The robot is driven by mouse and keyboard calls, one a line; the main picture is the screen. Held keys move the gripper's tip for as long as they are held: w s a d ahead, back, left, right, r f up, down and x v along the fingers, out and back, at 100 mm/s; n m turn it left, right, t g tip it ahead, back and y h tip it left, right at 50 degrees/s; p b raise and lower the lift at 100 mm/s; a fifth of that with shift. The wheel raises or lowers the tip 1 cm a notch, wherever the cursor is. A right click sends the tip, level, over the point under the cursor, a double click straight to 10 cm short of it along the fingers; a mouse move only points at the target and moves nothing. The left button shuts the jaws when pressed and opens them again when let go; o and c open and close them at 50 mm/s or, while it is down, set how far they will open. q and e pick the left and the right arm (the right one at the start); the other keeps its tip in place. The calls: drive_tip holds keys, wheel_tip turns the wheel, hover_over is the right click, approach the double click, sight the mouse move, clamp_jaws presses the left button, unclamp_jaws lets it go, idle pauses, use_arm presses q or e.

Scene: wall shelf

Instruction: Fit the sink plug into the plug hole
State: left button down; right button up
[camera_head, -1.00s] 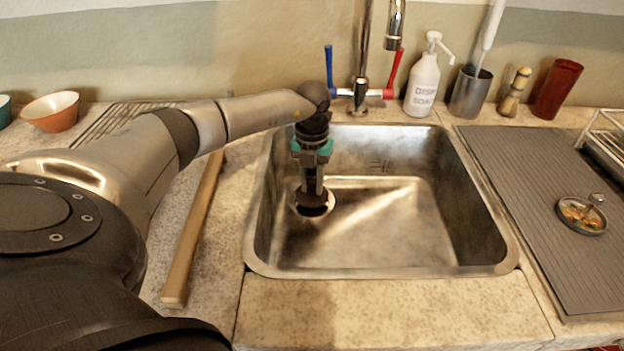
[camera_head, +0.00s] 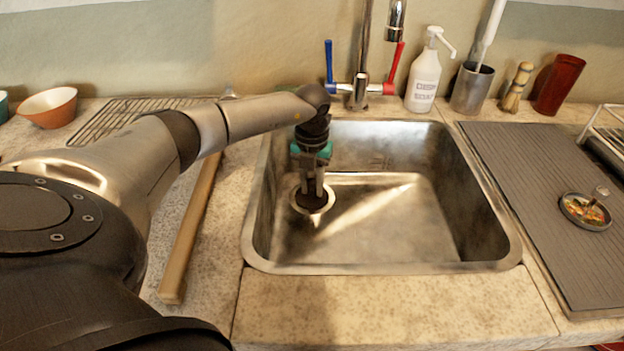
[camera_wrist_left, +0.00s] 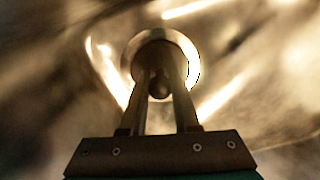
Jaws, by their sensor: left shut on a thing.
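My left gripper (camera_head: 313,188) reaches down into the steel sink (camera_head: 400,225) and is shut on the dark sink plug (camera_head: 313,203). In the left wrist view the plug's round knob (camera_wrist_left: 159,88) sits between the two fingers of the left gripper (camera_wrist_left: 160,80). The plug hole shows as a bright metal ring (camera_head: 299,203) around the plug in the head view, and as a ring (camera_wrist_left: 191,62) in the left wrist view. The plug is over or in the hole; I cannot tell how deep it sits. My right gripper is not in view.
The tap (camera_head: 361,80) with blue and red levers stands behind the sink. A soap bottle (camera_head: 424,80) and a metal cup (camera_head: 471,90) stand behind to the right. A wooden strip (camera_head: 190,240) lies left of the sink. The rest of the basin is empty.

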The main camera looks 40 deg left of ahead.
sight(312, 180)
use_arm(q)
drive_tip(key=shift+f, duration=0.25)
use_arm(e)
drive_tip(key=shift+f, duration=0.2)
use_arm(q)
drive_tip(key=c, duration=0.6)
unclamp_jaws()
drive_tip(key=shift+s+f, duration=0.1)
wheel_tip(312, 180, up, 8)
drive_tip(key=shift+f+p, duration=0.1)
drive_tip(key=shift+p, duration=1.1)
wheel_tip(312, 180, up, 8)
drive_tip(key=shift+f+p, duration=0.15)
drive_tip(key=shift+p, duration=0.85)
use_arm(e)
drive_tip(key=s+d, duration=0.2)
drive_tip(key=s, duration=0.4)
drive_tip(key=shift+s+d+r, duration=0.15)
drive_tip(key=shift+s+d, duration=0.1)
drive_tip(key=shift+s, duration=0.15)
